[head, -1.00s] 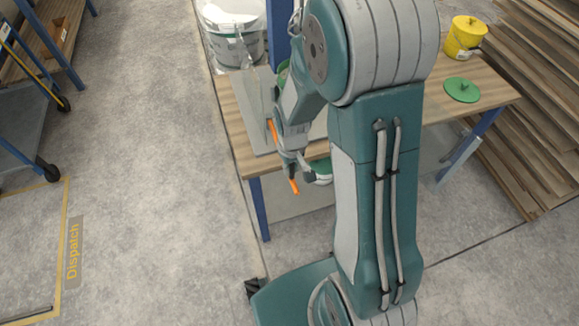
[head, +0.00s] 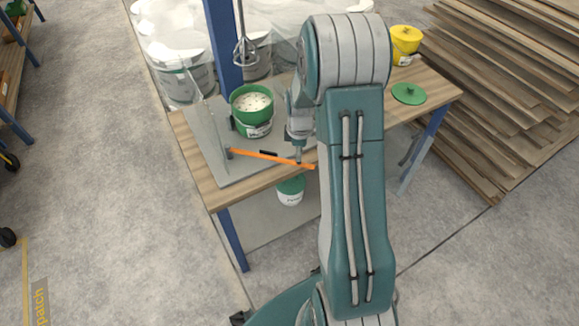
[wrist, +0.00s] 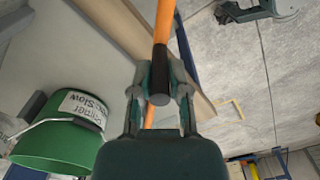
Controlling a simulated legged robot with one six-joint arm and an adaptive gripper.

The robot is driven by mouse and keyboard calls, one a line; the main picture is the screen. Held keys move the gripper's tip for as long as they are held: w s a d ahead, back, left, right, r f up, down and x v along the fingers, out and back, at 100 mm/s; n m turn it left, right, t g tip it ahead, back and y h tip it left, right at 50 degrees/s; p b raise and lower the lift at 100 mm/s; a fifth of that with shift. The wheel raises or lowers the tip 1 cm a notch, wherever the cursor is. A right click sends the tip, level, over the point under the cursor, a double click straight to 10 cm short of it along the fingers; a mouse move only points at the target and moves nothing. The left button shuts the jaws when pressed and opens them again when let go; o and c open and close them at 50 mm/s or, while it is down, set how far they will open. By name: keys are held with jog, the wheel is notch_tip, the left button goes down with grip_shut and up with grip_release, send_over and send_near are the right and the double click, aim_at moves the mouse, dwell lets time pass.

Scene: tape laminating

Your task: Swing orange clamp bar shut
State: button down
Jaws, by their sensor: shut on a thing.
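The orange clamp bar (head: 272,157) runs left to right along the table's front edge, in front of the green bucket (head: 252,108). Its left end meets a small grey post (head: 229,153) on the grey base plate (head: 209,148); its right end sticks out past my gripper. My gripper (head: 299,158) is shut on the bar near that right end. In the wrist view, my gripper's fingers (wrist: 160,90) close around the bar (wrist: 165,25) by its black sleeve (wrist: 160,68). The bucket stands upright on the plate with speckled pale contents. Whether the bar touches the bucket cannot be told.
A mixer whisk (head: 245,50) hangs by a blue column (head: 222,45) behind the bucket. A clear panel stands left of it. A green lid (head: 409,94) and yellow bucket (head: 405,45) are at the table's right. A small bucket (head: 290,191) sits below. Open floor lies left.

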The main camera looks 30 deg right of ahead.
jog(key=w+d+n, duration=0.3)
jog(key=w, duration=0.1)
jog(key=shift+w+d, duration=0.35)
jog(key=shift+w, duration=0.05)
jog(key=c, duration=0.6)
grip_release()
jog(key=shift+r, duration=0.1)
notch_tip(320, 180, up, 12)
jog(key=shift+f, duration=0.2)
jog(key=shift+w, duration=0.1)
